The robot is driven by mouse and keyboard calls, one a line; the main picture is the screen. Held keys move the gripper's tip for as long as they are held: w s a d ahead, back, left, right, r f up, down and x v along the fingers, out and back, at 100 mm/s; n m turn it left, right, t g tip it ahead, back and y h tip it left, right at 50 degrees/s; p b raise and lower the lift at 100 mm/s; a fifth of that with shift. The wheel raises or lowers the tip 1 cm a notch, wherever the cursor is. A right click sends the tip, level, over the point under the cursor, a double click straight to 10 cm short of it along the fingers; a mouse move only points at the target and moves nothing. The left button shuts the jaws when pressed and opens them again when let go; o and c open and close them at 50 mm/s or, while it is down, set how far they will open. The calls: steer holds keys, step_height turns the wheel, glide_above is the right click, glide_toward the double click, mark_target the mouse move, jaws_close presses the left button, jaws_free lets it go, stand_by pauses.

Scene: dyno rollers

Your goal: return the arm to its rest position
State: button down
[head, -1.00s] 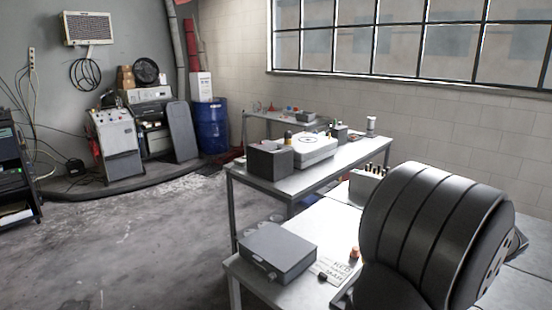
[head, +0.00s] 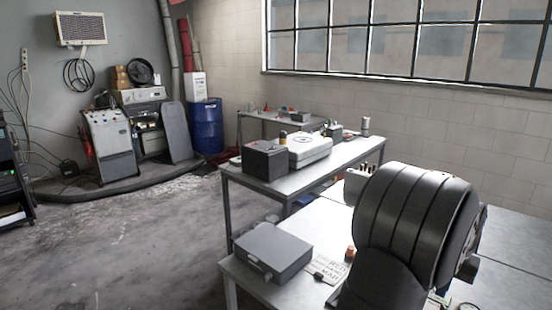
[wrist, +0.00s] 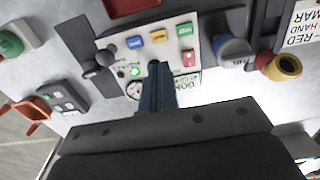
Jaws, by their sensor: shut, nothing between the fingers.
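My gripper (wrist: 156,85) shows in the wrist view with its narrow blue-grey fingers together and nothing between them. It hangs over a pale control panel (wrist: 172,38) with coloured buttons, a green lit lamp and a dial, and hides part of the panel's near edge. I cannot tell whether the fingertips touch the panel. In the head view my large dark arm link fills the lower right, and the gripper's fingers are hidden or too small to make out.
In the wrist view, a red-and-yellow round item (wrist: 285,66), a printed card (wrist: 303,25) and a green button (wrist: 10,43) lie around the panel. In the head view, a grey case (head: 272,250) stands on the near bench. Open floor (head: 120,245) lies left.

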step_height(320, 180, down, 4)
steer(key=shift+r, duration=0.1)
step_height(320, 180, up, 11)
steer(key=a, duration=0.2)
steer(key=shift+a, duration=0.2)
steer(key=c, duration=2.1)
jaws_free()
steer(key=shift+s+r, duration=0.1)
